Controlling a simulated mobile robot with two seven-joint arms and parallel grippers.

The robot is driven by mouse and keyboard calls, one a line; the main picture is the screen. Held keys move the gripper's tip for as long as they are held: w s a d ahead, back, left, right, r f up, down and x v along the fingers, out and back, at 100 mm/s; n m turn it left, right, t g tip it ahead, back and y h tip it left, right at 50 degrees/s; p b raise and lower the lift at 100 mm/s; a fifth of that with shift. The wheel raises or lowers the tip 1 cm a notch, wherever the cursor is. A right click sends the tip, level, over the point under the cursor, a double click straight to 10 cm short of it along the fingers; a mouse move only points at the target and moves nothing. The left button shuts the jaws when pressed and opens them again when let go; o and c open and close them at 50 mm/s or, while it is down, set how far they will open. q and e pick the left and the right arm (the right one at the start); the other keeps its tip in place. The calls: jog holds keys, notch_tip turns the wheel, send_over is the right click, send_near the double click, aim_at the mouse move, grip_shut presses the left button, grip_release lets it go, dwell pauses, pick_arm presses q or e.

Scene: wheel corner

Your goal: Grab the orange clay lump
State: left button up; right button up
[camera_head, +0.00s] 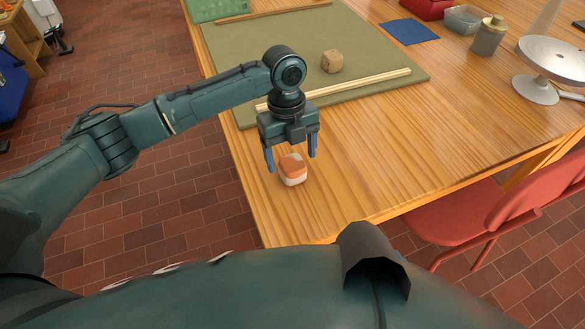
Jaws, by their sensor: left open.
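The orange clay lump (292,169) is a small rounded block with an orange top and a whitish band on its side. It sits on the wooden table near the front left edge. My left gripper (291,160) points down above and just behind the lump, with its two blue fingers apart. One finger is to the left of the lump and the other to its upper right. The fingers look clear of the lump, though I cannot tell their exact height. My right gripper is not in view.
A green mat (290,55) holds a tan block (332,61) and a wooden stick (345,88). A blue cloth (409,31), a grey bottle (488,36) and a white wheel (552,62) stand farther right. A red chair (470,212) is at the table's front edge.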

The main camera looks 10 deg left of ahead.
aim_at(292, 162)
pick_arm(q)
jog(key=f, duration=0.4)
jog(key=shift+s+d, duration=0.2)
jog(key=shift+s, duration=0.05)
jog(key=shift+c, duration=0.5)
jog(key=shift+r, duration=0.1)
jog(key=c, duration=1.1)
jog(key=shift+c, duration=0.2)
